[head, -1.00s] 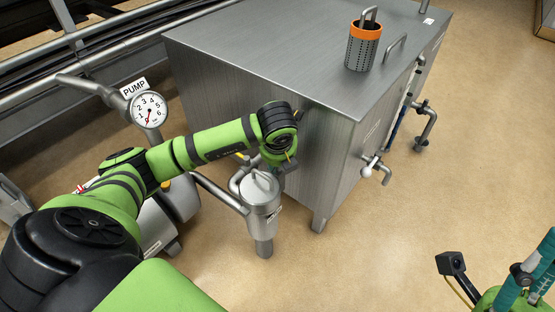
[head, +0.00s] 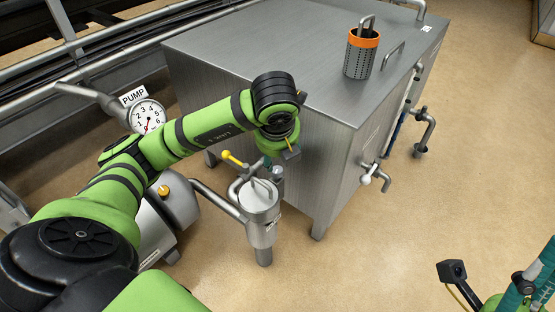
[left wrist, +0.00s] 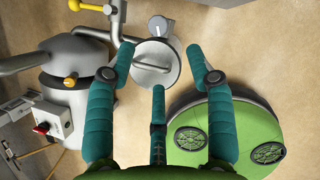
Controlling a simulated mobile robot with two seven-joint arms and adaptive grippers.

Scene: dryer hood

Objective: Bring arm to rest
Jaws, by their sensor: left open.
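My left arm (head: 205,132) reaches in from the left in the head view, its wrist bent down near the side of the steel tank. My left gripper (left wrist: 160,62) is open and empty in the left wrist view. Its teal fingers are spread apart over a round steel lid with a bar handle (left wrist: 152,68), with no contact that I can see. In the head view the wrist mostly hides this gripper. My right gripper (head: 530,285) shows only in part at the lower right corner; its jaws cannot be judged.
The steel tank (head: 250,50) carries an orange-rimmed perforated basket (head: 361,55). The lidded steel canister (head: 260,205) stands below my left wrist, near a yellow valve handle (head: 234,158). A PUMP gauge (head: 148,116) is at left. The floor (head: 350,255) at lower middle is clear.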

